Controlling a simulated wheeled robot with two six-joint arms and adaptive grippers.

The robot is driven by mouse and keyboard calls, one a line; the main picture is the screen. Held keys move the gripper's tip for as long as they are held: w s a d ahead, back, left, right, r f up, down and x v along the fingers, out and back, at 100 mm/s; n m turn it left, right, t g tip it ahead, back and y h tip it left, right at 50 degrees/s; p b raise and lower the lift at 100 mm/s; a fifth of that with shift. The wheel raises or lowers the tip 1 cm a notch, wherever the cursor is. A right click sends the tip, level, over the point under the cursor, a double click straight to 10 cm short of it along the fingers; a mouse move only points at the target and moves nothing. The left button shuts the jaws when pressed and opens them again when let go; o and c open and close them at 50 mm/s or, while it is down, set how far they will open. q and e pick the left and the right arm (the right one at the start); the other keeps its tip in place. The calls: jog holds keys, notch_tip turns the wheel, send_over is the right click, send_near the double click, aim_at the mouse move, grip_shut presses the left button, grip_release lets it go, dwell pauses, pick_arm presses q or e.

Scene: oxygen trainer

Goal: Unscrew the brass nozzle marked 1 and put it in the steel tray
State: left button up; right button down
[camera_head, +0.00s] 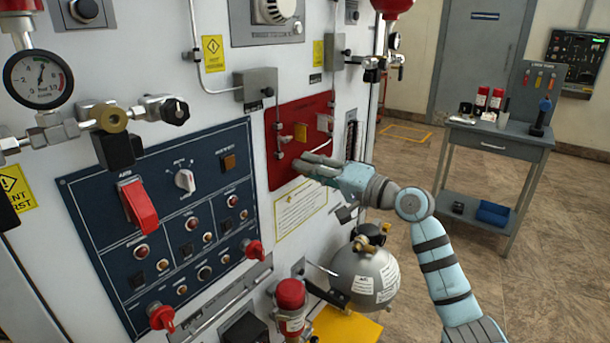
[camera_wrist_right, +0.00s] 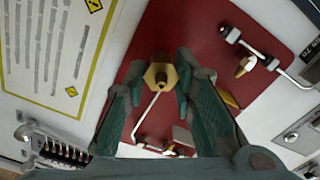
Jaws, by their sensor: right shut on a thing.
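A brass nozzle (camera_wrist_right: 158,73) with a hexagonal base sits on the red panel (camera_wrist_right: 205,20) in the right wrist view. My right gripper (camera_wrist_right: 160,82) is shut on it, with one finger on each side. In the head view my right gripper (camera_head: 300,163) reaches the lower right part of the red panel (camera_head: 284,113), and its fingers hide the nozzle there. A second brass fitting (camera_wrist_right: 245,66) sits apart on the same panel. I cannot read a number mark on either. I cannot make out a steel tray. My left gripper is not in view.
Pipes and a grey box (camera_head: 257,88) stick out from the white wall. A grey cart (camera_head: 495,139) stands at the right, with open floor before it.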

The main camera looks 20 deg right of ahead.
jog(key=shift+r, duration=0.1)
jog(key=shift+f+n+b, duration=0.2)
jog(key=shift+n+b, duration=0.45)
jog(key=shift+n, duration=0.35)
jog(key=shift+n+b, duration=0.3)
jog(key=shift+n, duration=0.3)
jog(key=shift+r+n, duration=0.15)
jog(key=shift+n, duration=0.15)
jog(key=shift+n, duration=0.5)
jog(key=c, duration=1.3)
grip_release()
jog(key=shift+c, duration=0.2)
